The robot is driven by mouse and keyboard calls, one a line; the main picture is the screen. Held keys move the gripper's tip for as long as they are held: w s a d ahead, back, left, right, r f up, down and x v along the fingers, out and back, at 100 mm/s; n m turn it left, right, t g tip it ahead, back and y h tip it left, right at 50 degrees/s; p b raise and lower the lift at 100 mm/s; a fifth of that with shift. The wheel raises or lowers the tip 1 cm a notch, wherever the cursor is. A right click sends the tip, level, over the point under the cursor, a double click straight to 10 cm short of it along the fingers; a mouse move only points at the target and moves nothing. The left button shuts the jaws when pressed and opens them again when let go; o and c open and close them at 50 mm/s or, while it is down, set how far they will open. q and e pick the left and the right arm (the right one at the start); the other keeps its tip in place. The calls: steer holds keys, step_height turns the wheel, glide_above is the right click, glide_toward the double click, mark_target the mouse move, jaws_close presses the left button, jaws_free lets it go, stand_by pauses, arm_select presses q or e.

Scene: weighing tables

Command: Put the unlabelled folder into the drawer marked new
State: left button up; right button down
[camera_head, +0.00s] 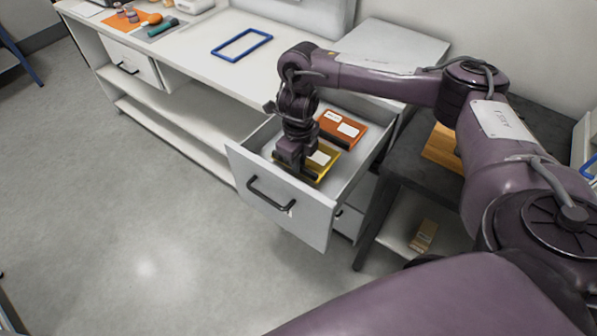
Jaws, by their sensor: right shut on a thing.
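My right gripper (294,163) points down inside an open drawer (249,164) and is shut on a yellow folder (324,163). The yellow folder lies low in the drawer, partly hidden by the gripper; a pale patch shows on its top. An orange-red folder (341,128) with white patches lies behind it in the same drawer. The drawer front has a dark handle (270,196) and a small mark near its right end that I cannot read. My left gripper is not in view.
The white counter (200,50) carries a blue frame (241,44) and an orange mat (124,22) with small items. Another drawer (131,64) is at the left. A dark table (405,160) stands right of the open drawer, with a small box (423,235) below. The floor in front is clear.

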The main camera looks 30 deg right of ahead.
step_height(320, 180, down, 4)
steer(key=shift+s+r+b, duration=0.1)
steer(key=shift+r+b, duration=0.15)
steer(key=shift+b, duration=0.35)
steer(key=shift+f, duration=0.1)
steer(key=c, duration=1.9)
jaws_free()
steer(key=shift+f, duration=0.1)
steer(key=o, duration=0.4)
